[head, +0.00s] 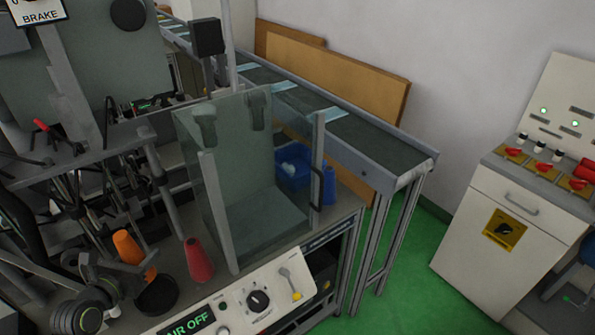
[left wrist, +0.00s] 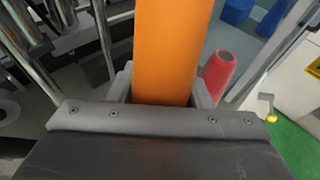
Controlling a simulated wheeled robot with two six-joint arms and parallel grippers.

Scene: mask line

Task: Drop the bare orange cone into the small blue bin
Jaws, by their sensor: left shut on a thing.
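The orange cone (head: 127,247) is held tilted in my left gripper (head: 139,268), whose fingers cross its middle. In the left wrist view the cone (left wrist: 170,50) stands between the grey fingers, its ends out of frame. The small blue bin (head: 291,167) is on the bench to the right and farther back, partly behind a clear guard panel. Blue shapes also show at the top of the left wrist view, cut off. My gripper is well apart from the bin. My right gripper is not in view.
A red cone (head: 198,261) stands on the bench right of my gripper. A black round dish (head: 156,296) is just below the orange cone. The clear guard (head: 228,170) stands between gripper and bin. A conveyor (head: 375,140) runs behind; a control panel (head: 255,300) is in front.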

